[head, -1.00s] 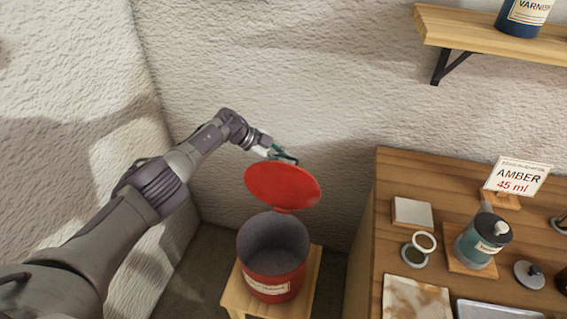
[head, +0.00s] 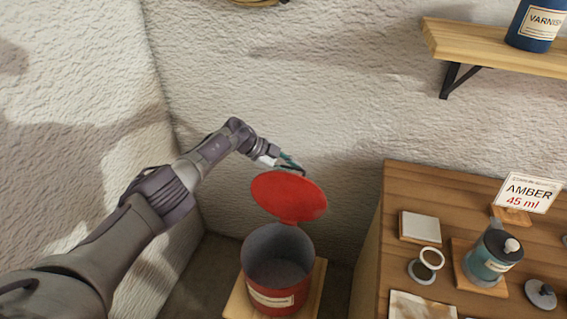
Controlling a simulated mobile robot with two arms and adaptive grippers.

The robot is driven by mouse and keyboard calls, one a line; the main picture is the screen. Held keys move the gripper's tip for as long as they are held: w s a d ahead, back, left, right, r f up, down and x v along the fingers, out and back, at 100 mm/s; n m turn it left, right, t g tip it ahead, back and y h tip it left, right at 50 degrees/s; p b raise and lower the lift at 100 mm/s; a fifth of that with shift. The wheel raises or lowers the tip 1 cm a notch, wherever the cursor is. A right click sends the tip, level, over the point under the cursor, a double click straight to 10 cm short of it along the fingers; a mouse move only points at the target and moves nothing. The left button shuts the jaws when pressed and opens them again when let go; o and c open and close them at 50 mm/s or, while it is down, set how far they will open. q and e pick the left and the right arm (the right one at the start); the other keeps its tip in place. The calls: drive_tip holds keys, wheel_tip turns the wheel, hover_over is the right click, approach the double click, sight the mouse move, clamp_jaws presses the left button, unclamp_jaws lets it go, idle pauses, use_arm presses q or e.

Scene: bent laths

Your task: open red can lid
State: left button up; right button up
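The red can (head: 277,270) stands on a small wooden stand, with its grey inside showing. Its red lid (head: 288,196) is swung up and tilted back above the can's rear rim, joined there by a narrow red tab. My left gripper (head: 297,169) is at the lid's upper edge, with its fingertips partly hidden behind the lid. I cannot tell whether the fingers are closed on it. My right gripper is not in view.
A wooden bench (head: 385,215) at right holds a teal jar (head: 489,262), a white tile (head: 419,226) and an AMBER 45 ml card (head: 527,191). A wall shelf (head: 490,50) bears a blue varnish tin (head: 533,24). Textured walls stand close behind the can.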

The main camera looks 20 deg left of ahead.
use_arm(q)
drive_tip(key=v, duration=1.1)
drive_tip(key=shift+a+r, duration=0.2)
drive_tip(key=shift+r, duration=0.1)
